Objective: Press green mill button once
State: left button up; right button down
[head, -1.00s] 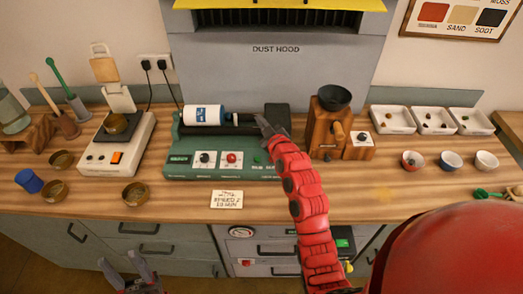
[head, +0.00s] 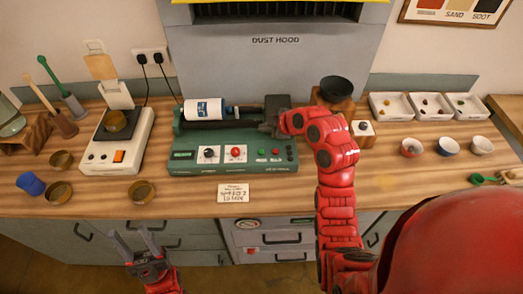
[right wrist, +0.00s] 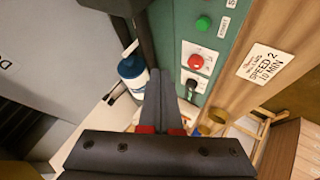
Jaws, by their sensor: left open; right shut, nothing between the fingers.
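The green mill (head: 190,166) stands on the counter with a white-and-blue jar (head: 205,111) lying on its top. The green button (right wrist: 204,24) also shows in the right wrist view, beyond the fingers. My right gripper (head: 268,126) is shut and empty over the mill's right part, above and behind the green button, apart from it. Its shut fingers (right wrist: 165,88) show in the right wrist view. My left gripper (head: 137,238) is open and empty before the counter.
A scale (head: 118,150) with a bowl stands left of the mill. A wooden grinder with a black funnel (head: 336,90) stands to the right, partly behind my right arm. A label card (head: 233,193) lies in front of the mill. The dust hood (head: 275,65) rises behind.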

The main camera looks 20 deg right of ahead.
send_over(261, 152)
jog(key=f, duration=0.4)
jog(key=d+f, duration=0.1)
jog(key=f, duration=0.1)
jog(key=shift+s+p, duration=0.35)
jog(key=shift+p, duration=0.05)
jog(key=shift+f+b, duration=0.95)
jog(key=shift+w+f+b, duration=0.1)
jog(key=shift+f+b, duration=0.45)
jog(key=shift+r, duration=0.15)
jog(key=shift+f+b, duration=0.45)
jog(key=shift+b, duration=0.35)
